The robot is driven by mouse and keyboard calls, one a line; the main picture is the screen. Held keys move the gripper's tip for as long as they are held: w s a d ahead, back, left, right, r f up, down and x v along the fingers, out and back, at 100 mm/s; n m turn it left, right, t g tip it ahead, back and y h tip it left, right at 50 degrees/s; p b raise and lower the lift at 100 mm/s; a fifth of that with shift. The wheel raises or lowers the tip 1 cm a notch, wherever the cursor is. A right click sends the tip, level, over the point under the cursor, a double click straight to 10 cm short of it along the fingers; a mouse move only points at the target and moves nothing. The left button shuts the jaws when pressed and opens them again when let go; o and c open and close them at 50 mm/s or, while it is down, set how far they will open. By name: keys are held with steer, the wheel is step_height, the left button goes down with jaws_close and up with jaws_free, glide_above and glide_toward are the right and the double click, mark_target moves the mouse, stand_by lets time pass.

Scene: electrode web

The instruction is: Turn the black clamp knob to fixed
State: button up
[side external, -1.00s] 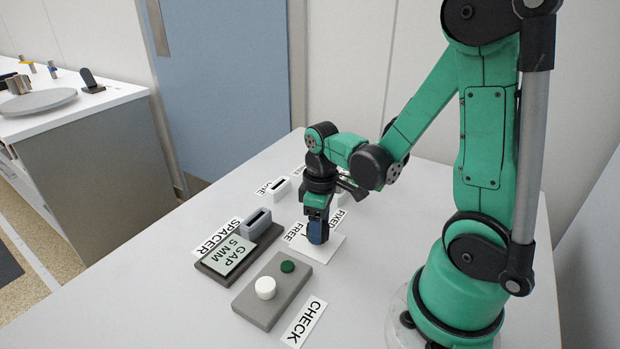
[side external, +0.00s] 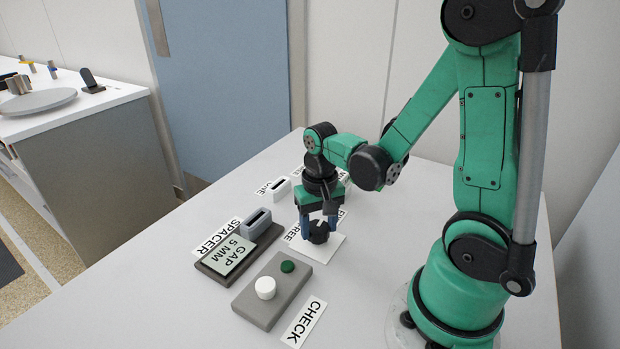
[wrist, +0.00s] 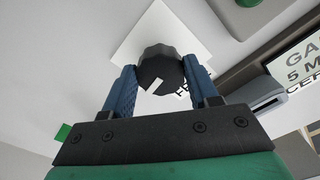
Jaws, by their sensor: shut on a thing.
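The black clamp knob (side external: 319,231) stands on a white square plate (side external: 332,249) on the table. A white pointer line shows on its top in the wrist view (wrist: 160,76). My gripper (side external: 320,232) points down at the knob, with its two blue fingers on opposite sides of it. It is shut on the knob. The FREE label (side external: 294,236) lies beside the plate, and part of its lettering shows beside the knob in the wrist view. The FIXED label is mostly hidden behind my gripper in the side view.
A grey CHECK block with a white button (side external: 265,288) and a green button (side external: 288,267) lies in front. The SPACER tray with a GAP 5 MM plate (side external: 229,256) and a grey slotted block (side external: 257,224) is at left. A small white slotted block (side external: 281,188) stands behind.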

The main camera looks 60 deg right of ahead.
mark_target(318, 227)
steer(key=shift+m, duration=0.7)
steer(key=o, duration=1.3)
steer(key=shift+r, duration=2.8)
steer(key=a+r+n+t, duration=0.2)
steer(key=n, duration=0.1)
steer(key=w+a+r+n+t, duration=0.1)
steer(key=a+n+t, duration=0.1)
steer(key=a+n, duration=0.1)
steer(key=w+a+r+n+t, duration=0.1)
steer(key=a+r+n+t, duration=0.1)
steer(key=t, duration=0.1)
steer(key=shift+w+a+r+n, duration=0.15)
steer(key=shift+w+r+n, duration=0.1)
steer(key=shift+r+n, duration=0.15)
